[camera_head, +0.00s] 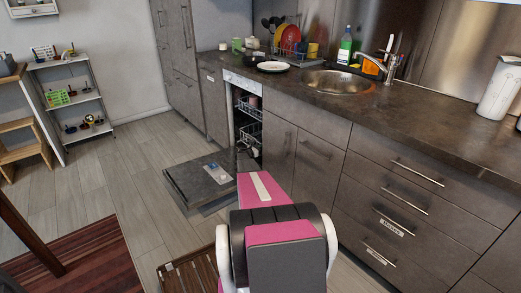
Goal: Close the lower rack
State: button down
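The dishwasher stands open under the counter, with its dark door (204,178) folded down flat above the floor. Inside the opening, the lower rack (251,134) is a wire basket low behind the door. How far out it stands is hard to tell, as my arm hides part of this area. The upper rack (248,107) is above it, with a pinkish item in it. My pink arm reaches toward the opening. My gripper (244,152) is a small dark shape at the arm's far end, close to the lower rack. Its fingers are too small and too hidden to read.
Drawers and cabinets (388,200) line the right side. The counter holds a sink (340,83), a plate (273,67) and a dish rack (288,52). A wooden slatted mat (190,277) and a striped rug (85,265) lie on the floor. Floor left of the door is clear.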

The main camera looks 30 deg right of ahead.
jog(key=shift+w+d, duration=0.1)
jog(key=shift+d, duration=0.35)
jog(key=s+a, duration=0.2)
jog(key=a, duration=1.3)
jog(key=s+a+r+m+g+y, duration=0.1)
jog(key=s+a+r+m+y, duration=0.5)
jog(key=s+a, duration=0.9)
jog(key=s+a+r+m+y, duration=0.6)
jog(key=s+a+r, duration=0.5)
jog(key=s+a, duration=0.4)
jog(key=s+a+r+m+g+y, duration=0.1)
jog(key=s+a+r+m+y, duration=0.4)
jog(key=s+a, duration=1)
jog(key=s+r+m, duration=0.2)
jog(key=s+r, duration=0.1)
jog(key=shift+s+a+r+m+g+y, duration=0.2)
jog(key=shift+a+m+g+y, duration=0.1)
jog(key=shift+y, duration=0.1)
